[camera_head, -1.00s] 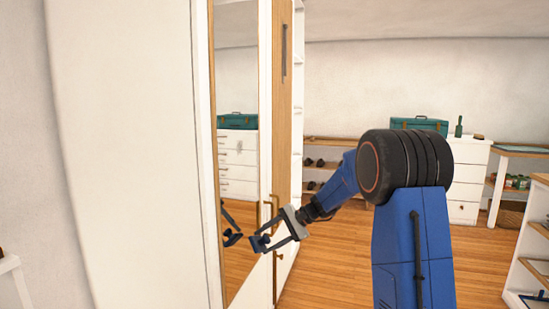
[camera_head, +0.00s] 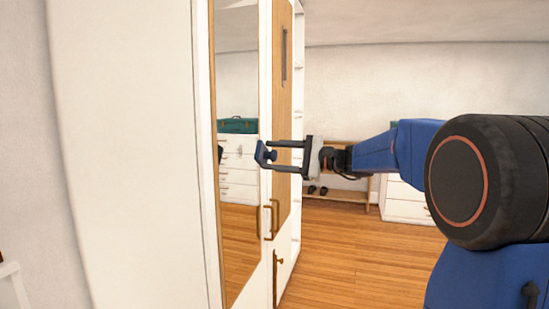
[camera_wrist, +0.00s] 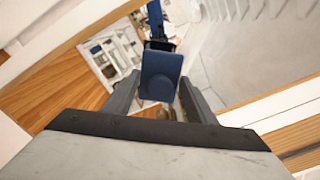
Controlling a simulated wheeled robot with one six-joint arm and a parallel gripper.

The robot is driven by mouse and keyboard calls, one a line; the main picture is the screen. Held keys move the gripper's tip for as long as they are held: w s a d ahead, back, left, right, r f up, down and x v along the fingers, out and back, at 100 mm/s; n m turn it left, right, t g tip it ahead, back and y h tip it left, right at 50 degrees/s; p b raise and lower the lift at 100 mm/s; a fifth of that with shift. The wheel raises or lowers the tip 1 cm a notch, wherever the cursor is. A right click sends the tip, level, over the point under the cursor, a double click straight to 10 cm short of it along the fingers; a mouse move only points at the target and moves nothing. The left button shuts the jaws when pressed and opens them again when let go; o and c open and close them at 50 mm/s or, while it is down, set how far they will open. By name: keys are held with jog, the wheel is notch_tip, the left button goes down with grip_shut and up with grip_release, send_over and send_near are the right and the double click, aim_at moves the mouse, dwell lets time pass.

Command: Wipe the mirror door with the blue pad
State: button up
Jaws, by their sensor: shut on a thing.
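The mirror door (camera_head: 238,190) is a tall narrow glass panel in a wooden frame on the front of the white wardrobe. My gripper (camera_head: 272,156) is shut on the blue pad (camera_head: 261,154), holding it by the knob on its back. The pad stands upright at the mirror's right edge, at about mid-height. A dark piece of reflection shows at the mirror's left edge, apart from the pad, so the pad looks clear of the glass. In the wrist view the blue pad (camera_wrist: 160,72) sits between my two fingers and hides part of what lies behind it.
A wooden door panel (camera_head: 283,120) with a long handle adjoins the mirror, and brass handles (camera_head: 274,218) stick out lower down. A low shelf (camera_head: 340,192) with shoes and a white drawer unit (camera_head: 403,203) stand behind. The wooden floor (camera_head: 345,255) between is clear.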

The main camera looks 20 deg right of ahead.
aim_at(264, 155)
jog(key=shift+x, duration=2.95)
jog(key=shift+x, duration=1.2)
jog(key=shift+w+d, duration=0.65)
jog(key=shift+w, duration=0.15)
jog(key=shift+w+d, duration=0.6)
jog(key=shift+w, duration=0.2)
jog(key=shift+a, duration=0.1)
jog(key=shift+s+a, duration=1.3)
jog(key=shift+s, duration=0.25)
jog(key=shift+c, duration=0.4)
